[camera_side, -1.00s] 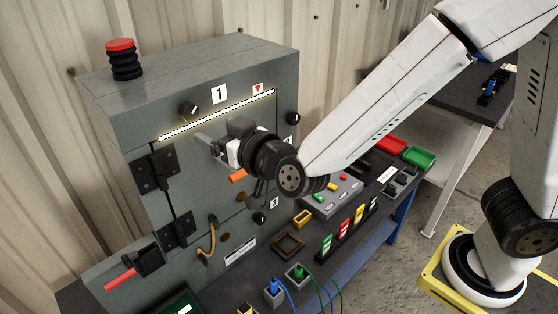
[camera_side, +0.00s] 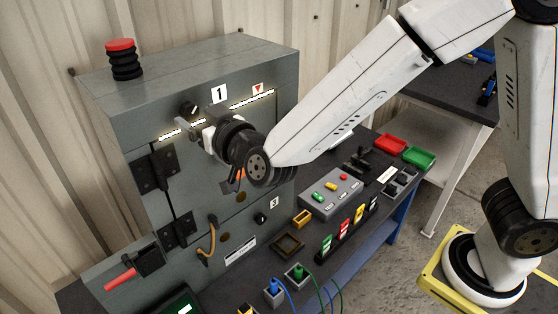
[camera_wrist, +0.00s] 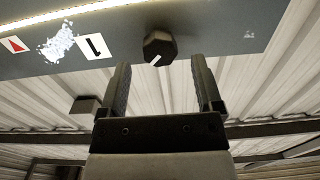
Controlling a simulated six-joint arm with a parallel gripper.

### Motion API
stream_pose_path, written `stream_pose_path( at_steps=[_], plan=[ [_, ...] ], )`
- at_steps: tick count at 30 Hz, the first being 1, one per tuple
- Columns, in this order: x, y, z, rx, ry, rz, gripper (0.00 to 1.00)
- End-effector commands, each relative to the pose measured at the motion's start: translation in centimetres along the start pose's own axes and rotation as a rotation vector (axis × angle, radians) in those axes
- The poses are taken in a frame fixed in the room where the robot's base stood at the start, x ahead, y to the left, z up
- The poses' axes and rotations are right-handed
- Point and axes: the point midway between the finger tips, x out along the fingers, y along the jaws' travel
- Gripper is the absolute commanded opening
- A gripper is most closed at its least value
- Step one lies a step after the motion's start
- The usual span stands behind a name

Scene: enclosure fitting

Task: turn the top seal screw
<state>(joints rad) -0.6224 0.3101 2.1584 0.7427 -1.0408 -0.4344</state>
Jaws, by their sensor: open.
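The top seal screw (camera_side: 190,108) is a dark round knob on the upper front of the grey enclosure (camera_side: 105,115), just left of the label "1" (camera_side: 219,94). In the wrist view the knob (camera_wrist: 159,46) has a white pointer mark and sits beyond the fingertips, near the middle of the gap between them. My gripper (camera_side: 196,119) is at the top of the enclosure's front, just below and right of the knob in the side view. Its two fingers (camera_wrist: 161,76) are open, with nothing between them. The knob appears clear of both fingers.
A lit strip (camera_side: 252,101) runs along the enclosure's top front. Black hinges (camera_side: 153,171) and a red-handled lever (camera_side: 120,279) are at left. A red-topped stack (camera_side: 122,60) stands on top. The bench below holds a button box (camera_side: 331,194) and coloured connectors. My arm hides the enclosure's right side.

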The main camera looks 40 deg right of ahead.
Motion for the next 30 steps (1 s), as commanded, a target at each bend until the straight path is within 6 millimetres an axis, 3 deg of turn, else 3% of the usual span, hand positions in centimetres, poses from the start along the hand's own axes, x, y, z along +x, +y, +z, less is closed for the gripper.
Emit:
stream_pose_path(
  at_steps=[9,19,20,27,30],
  plan=[
    [2.6,0.0,0.0,0.000,-0.001,0.000,0.84],
    [2.9,0.0,0.0,-0.001,-0.001,-0.001,0.84],
    [2.9,0.0,0.0,-0.001,-0.001,-0.001,0.80],
    [2.9,0.0,0.0,-0.001,-0.001,-0.001,0.04],
    [2.9,0.0,0.0,0.000,-0.001,-0.001,0.00]
  ],
)
